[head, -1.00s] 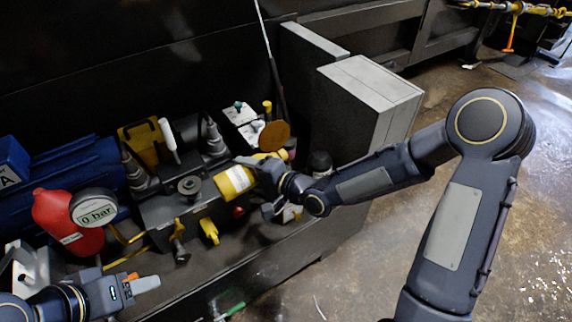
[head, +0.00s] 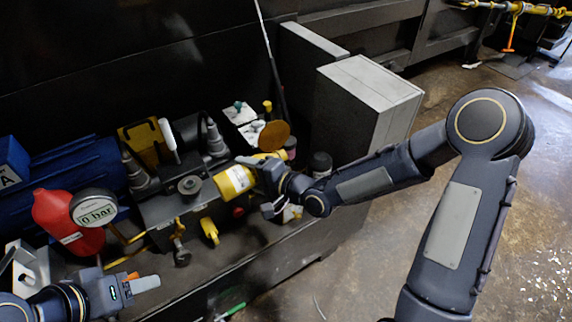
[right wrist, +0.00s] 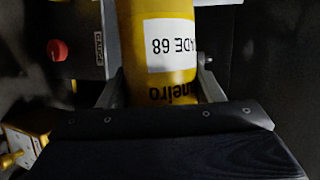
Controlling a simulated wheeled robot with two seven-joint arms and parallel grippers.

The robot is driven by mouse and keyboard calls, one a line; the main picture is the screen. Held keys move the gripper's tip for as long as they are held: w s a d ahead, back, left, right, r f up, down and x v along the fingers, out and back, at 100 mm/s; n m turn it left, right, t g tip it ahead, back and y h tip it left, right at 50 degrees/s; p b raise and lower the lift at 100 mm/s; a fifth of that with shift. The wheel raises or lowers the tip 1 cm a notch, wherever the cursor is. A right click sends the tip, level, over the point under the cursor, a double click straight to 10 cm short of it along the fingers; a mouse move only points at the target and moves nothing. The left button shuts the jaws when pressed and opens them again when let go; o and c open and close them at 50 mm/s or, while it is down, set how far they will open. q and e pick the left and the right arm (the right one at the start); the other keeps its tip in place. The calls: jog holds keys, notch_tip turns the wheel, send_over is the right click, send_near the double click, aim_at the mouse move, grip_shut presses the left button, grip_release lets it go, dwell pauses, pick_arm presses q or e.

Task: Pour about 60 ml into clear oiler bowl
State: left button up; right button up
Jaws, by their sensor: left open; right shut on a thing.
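A yellow bottle (head: 236,182) with a white label lies tilted well over in my right gripper (head: 262,178), above the grey machine block. In the right wrist view the bottle (right wrist: 158,80) runs between the fingers, and its label reads "ADE 68". My right gripper is shut on it. My left gripper (head: 142,285) is open and empty at the lower left, apart from the machine. I cannot make out the clear oiler bowl; the bottle and right gripper may hide it. No stream of liquid shows.
A red jug (head: 66,222) and a gauge reading 0 bar (head: 95,208) stand at the left. A blue motor (head: 85,170) lies behind them. An amber disc (head: 274,135) stands just behind the bottle. A tall grey cabinet (head: 368,90) is to the right.

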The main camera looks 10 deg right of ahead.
dwell(0.4)
jog(key=shift+a+n+b, duration=0.15)
jog(key=shift+n+b, duration=0.15)
jog(key=shift+n, duration=0.3)
jog(key=shift+r+n+h, duration=0.1)
jog(key=shift+n+h, duration=0.2)
jog(key=shift+h, duration=0.2)
jog(key=shift+d+n+h+b, duration=0.25)
jog(key=shift+n+h+b, duration=0.1)
jog(key=shift+n+h, duration=0.2)
dwell(0.8)
